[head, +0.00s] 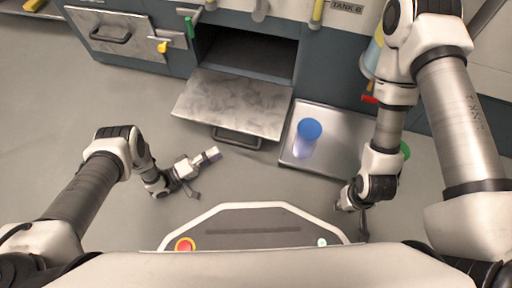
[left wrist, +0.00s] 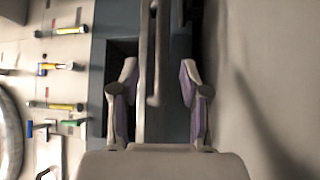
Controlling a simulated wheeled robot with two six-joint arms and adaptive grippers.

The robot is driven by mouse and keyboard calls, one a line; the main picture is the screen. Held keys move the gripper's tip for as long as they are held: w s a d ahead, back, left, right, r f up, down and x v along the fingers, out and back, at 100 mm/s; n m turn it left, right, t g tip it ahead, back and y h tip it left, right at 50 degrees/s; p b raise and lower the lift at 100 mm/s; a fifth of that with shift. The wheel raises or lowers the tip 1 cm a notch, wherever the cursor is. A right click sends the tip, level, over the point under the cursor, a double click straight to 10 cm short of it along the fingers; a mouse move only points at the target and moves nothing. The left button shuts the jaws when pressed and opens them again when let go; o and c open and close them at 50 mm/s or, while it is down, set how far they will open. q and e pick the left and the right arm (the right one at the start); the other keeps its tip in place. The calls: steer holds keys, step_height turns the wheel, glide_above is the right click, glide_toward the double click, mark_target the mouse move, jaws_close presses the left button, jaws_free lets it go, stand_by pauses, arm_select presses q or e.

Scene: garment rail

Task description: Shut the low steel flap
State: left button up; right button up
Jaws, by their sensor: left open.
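The low steel flap (head: 232,103) hangs open, folded out toward me below a dark cabinet opening (head: 248,52). Its dark bar handle (head: 237,138) is at its near edge. My left gripper (head: 207,173) is open and empty, in front of the flap's near left corner and apart from it in the head view. In the left wrist view, the flap's handle (left wrist: 153,60) appears between the two open fingers (left wrist: 158,90), farther off. My right gripper (head: 354,207) hangs at the lower right, beside the floor tray; its fingers are too small to read.
A steel tray (head: 340,128) with a blue-topped cylinder (head: 309,129) lies right of the flap. Another closed steel front with a handle (head: 112,38) is at the upper left. Coloured-handled valves line the cabinet. The floor at left is clear.

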mark_target(235, 143)
arm_select(q)
steer(key=x, duration=0.2)
steer(key=b+x, duration=0.1)
steer(key=x, duration=0.2)
steer(key=b+x, duration=0.1)
steer(key=x, duration=0.1)
steer(key=shift+w+d+f, duration=0.2)
steer(key=shift+d+f, duration=0.05)
steer(key=shift+f, duration=0.1)
steer(key=shift+w+d+r, duration=0.15)
steer(key=shift+d+r, duration=0.05)
steer(key=shift+d, duration=0.2)
arm_select(e)
steer(key=f, duration=0.1)
steer(key=w+f, duration=0.1)
steer(key=shift+d+f, duration=0.25)
steer(key=shift+f, duration=0.1)
arm_select(q)
steer(key=shift+c, duration=0.3)
jaws_close()
